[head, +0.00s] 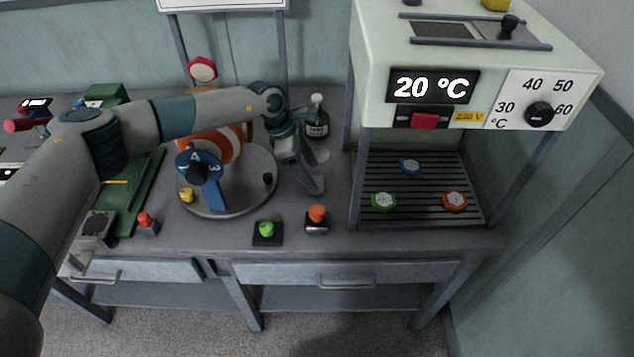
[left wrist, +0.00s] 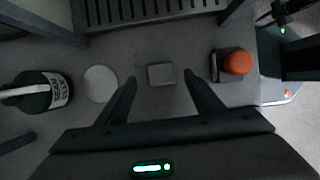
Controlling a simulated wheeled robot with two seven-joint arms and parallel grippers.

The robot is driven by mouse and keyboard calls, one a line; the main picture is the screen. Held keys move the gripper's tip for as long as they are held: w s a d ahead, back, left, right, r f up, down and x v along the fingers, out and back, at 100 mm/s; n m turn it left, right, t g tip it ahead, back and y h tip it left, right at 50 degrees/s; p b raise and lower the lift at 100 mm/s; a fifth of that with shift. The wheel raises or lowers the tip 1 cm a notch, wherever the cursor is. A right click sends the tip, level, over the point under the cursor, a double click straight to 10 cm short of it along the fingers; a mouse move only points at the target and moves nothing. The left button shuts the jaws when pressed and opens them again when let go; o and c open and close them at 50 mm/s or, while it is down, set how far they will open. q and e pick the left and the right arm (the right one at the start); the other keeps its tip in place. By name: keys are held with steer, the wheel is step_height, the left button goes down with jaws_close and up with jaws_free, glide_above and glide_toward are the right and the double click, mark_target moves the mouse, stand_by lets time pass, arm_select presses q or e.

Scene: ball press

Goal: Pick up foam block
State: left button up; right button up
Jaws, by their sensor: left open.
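A small flat grey square block (left wrist: 161,74), which I take to be the foam block, lies on the grey worktop in the left wrist view. My left gripper (head: 314,176) is open above the worktop, pointing down. In the left wrist view its two fingers lie on either side of the block, with clear gaps and no contact seen. In the head view I cannot make out the block; it is hidden by the gripper or blends with the worktop. My right gripper is not in view.
A green bottle (head: 317,118) and a pale disc (left wrist: 101,83) are on one side of the gripper. An orange button (head: 317,213) is on the other side. A turntable (head: 262,192) stands left, and a white-topped press with a slatted base (head: 420,216) stands right.

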mark_target(316, 181)
arm_select(q)
steer(key=p+x, duration=0.1)
steer(key=x, duration=0.2)
steer(key=shift+s+p, duration=0.15)
steer(key=shift+p, duration=0.15)
steer(key=shift+d+f, duration=0.15)
steer(key=shift+f, duration=0.2)
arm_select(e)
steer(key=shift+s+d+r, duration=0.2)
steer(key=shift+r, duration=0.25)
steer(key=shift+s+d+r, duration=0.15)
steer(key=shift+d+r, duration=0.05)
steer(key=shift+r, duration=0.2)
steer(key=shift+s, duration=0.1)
arm_select(q)
steer(key=c, duration=1.1)
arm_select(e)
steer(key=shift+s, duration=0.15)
